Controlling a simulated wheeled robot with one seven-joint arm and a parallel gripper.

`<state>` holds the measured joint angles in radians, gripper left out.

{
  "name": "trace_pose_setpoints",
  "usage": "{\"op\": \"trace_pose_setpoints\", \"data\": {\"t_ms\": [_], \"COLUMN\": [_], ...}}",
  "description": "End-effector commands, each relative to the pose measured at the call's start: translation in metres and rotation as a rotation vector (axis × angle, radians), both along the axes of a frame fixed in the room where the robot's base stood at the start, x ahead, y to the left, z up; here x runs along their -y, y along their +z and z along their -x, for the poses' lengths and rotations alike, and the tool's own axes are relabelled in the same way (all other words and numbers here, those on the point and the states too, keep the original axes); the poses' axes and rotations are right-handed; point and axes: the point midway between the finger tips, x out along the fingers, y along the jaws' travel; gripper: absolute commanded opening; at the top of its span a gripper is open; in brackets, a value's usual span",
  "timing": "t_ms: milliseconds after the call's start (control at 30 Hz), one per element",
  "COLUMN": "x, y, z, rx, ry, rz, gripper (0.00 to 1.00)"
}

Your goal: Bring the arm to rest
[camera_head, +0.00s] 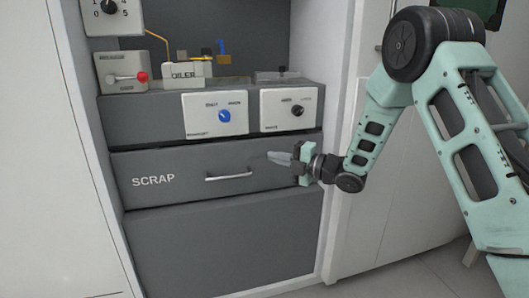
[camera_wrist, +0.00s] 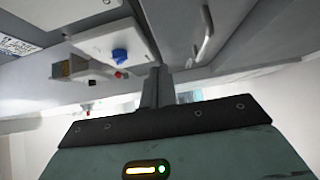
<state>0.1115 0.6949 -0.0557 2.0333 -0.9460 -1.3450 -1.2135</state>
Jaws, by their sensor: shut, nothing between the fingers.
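My arm comes in from the right in the head view, and my gripper (camera_head: 272,157) is in front of the right part of the SCRAP drawer (camera_head: 150,196). The drawer looks closed flush in the grey cabinet, with its metal handle (camera_head: 229,175) left of my gripper. My gripper is shut and empty. In the wrist view the closed fingers (camera_wrist: 157,88) point toward the cabinet front. I cannot tell whether the fingertips touch the drawer face.
Above the drawer are a blue knob (camera_head: 224,116) and a black knob (camera_head: 297,110) on white plates. The OILER box (camera_head: 187,75) and a red-tipped lever unit (camera_head: 122,77) stand on the shelf. The cabinet's right side wall (camera_head: 340,100) is close to my arm.

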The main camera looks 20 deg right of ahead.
Motion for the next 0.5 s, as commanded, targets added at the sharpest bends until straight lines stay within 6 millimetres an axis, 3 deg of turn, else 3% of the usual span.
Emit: {"op": "trace_pose_setpoints", "data": {"t_ms": [300, 500], "x": [0.016, 0.001], "y": [0.0, 0.004], "z": [0.018, 0.016], "rx": [0.001, -0.081], "ry": [0.001, -0.035], "rz": [0.0, -0.013], "gripper": [0.0, 0.0]}}
